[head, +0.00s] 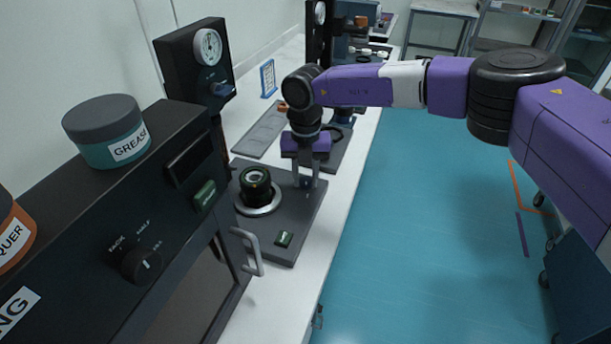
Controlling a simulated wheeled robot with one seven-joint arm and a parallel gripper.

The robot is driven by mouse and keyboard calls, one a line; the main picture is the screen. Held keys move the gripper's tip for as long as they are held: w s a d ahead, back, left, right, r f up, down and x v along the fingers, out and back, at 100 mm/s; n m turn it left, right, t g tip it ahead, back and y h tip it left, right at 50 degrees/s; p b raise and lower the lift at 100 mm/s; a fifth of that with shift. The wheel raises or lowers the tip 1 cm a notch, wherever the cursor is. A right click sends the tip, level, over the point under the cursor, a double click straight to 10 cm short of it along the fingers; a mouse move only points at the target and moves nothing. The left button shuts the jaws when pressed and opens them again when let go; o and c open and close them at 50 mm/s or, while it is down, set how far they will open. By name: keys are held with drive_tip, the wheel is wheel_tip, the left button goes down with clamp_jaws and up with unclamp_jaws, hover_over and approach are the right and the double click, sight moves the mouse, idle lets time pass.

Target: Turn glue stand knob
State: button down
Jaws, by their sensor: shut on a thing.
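The glue stand has a dark flat base (267,228), with a black column head (188,60) rising behind it. The head carries a white round gauge and a dark blue knob (222,88). A black ringed part (256,182) sits on a silver disc on the base. My gripper (306,184) points down at the base's right rear. Its fingers are shut on a small dark knob (307,182), which they mostly hide. Which way the knob is turned cannot be seen.
A green button (284,239) is at the base's front. A black cabinet (110,235) with a handle and a grease jar (107,130) on top stands at left front. A similar stand and a blue-framed sign (268,78) are behind. Open teal floor (430,230) lies right of the table.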

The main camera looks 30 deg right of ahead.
sight(306, 180)
idle(0.3)
drive_tip(key=c, duration=1.1)
unclamp_jaws()
drive_tip(key=shift+o, duration=0.2)
drive_tip(key=shift+r, duration=0.15)
drive_tip(key=shift+r+b, duration=0.35)
drive_tip(key=shift+r, duration=3.45)
